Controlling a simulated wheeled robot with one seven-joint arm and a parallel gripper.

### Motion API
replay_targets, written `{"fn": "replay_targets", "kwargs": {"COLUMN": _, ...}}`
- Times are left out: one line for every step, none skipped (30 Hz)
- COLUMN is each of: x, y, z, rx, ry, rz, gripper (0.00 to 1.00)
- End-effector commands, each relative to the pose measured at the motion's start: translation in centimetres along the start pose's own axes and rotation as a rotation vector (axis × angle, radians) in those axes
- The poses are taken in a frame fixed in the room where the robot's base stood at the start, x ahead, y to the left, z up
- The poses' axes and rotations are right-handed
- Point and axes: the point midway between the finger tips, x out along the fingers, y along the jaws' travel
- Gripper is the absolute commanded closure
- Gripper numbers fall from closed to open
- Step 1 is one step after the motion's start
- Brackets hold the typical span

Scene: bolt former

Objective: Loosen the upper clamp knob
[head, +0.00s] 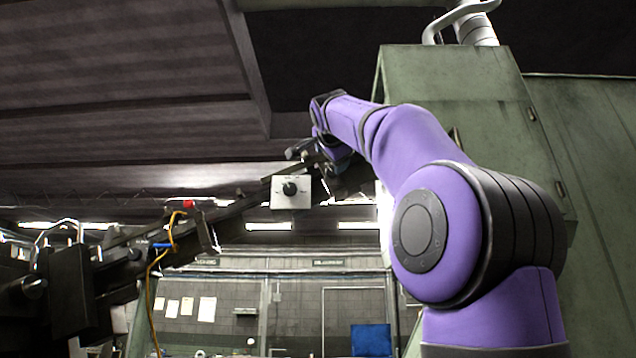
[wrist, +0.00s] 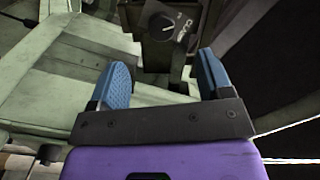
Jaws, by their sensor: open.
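A black round knob (head: 290,188) sits on a pale square plate on the slanted dark beam in the head view. In the wrist view a dark round knob (wrist: 168,22) with pale markings beside it shows on a grey plate near the top edge. The knob lies beyond the fingertips, roughly in line with the gap. In the head view the fingers are mostly hidden near the beam's upper end.
The slanted dark beam (head: 232,212) runs from lower left to upper right, with a red button (head: 188,204) and an orange cable (head: 151,290) on it. A green cabinet (head: 470,100) stands at right. In the wrist view pale green panels (wrist: 75,60) lie left of the fingers.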

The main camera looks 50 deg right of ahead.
Motion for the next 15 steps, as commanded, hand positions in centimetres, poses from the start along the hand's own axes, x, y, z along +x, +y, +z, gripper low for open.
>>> {"fn": "replay_targets", "kwargs": {"x": 0.2, "y": -0.1, "z": -0.2, "rx": 0.005, "ry": 0.006, "rz": -0.001, "gripper": 0.28}}
{"fn": "replay_targets", "kwargs": {"x": 0.4, "y": -0.1, "z": -0.2, "rx": 0.006, "ry": 0.007, "rz": -0.001, "gripper": 0.28}}
{"fn": "replay_targets", "kwargs": {"x": 0.8, "y": -0.1, "z": -0.2, "rx": 0.006, "ry": 0.007, "rz": -0.001, "gripper": 0.28}}
{"fn": "replay_targets", "kwargs": {"x": 1.1, "y": -0.1, "z": -0.2, "rx": 0.006, "ry": 0.007, "rz": -0.001, "gripper": 0.28}}
{"fn": "replay_targets", "kwargs": {"x": 1.6, "y": -0.1, "z": -0.2, "rx": 0.006, "ry": 0.006, "rz": 0.0, "gripper": 0.28}}
{"fn": "replay_targets", "kwargs": {"x": 2.2, "y": -0.1, "z": -0.2, "rx": 0.005, "ry": 0.006, "rz": 0.0, "gripper": 0.28}}
{"fn": "replay_targets", "kwargs": {"x": 2.8, "y": 0.0, "z": -0.2, "rx": 0.004, "ry": 0.007, "rz": 0.0, "gripper": 0.28}}
{"fn": "replay_targets", "kwargs": {"x": 3.4, "y": 0.0, "z": -0.2, "rx": 0.004, "ry": 0.007, "rz": 0.0, "gripper": 0.28}}
{"fn": "replay_targets", "kwargs": {"x": 4.2, "y": 0.0, "z": -0.1, "rx": 0.005, "ry": 0.006, "rz": 0.001, "gripper": 0.28}}
{"fn": "replay_targets", "kwargs": {"x": 4.8, "y": 0.0, "z": -0.2, "rx": 0.004, "ry": 0.007, "rz": 0.001, "gripper": 0.28}}
{"fn": "replay_targets", "kwargs": {"x": 5.5, "y": 0.0, "z": -0.1, "rx": 0.004, "ry": 0.006, "rz": 0.001, "gripper": 0.28}}
{"fn": "replay_targets", "kwargs": {"x": 6.3, "y": 0.0, "z": -0.2, "rx": 0.004, "ry": 0.007, "rz": 0.001, "gripper": 0.28}}
{"fn": "replay_targets", "kwargs": {"x": 7.0, "y": 0.0, "z": -0.2, "rx": 0.004, "ry": 0.007, "rz": 0.002, "gripper": 0.28}}
{"fn": "replay_targets", "kwargs": {"x": 7.5, "y": 0.0, "z": -0.2, "rx": 0.003, "ry": 0.008, "rz": 0.001, "gripper": 0.28}}
{"fn": "replay_targets", "kwargs": {"x": 8.4, "y": 0.0, "z": -0.2, "rx": 0.003, "ry": 0.007, "rz": 0.001, "gripper": 0.28}}
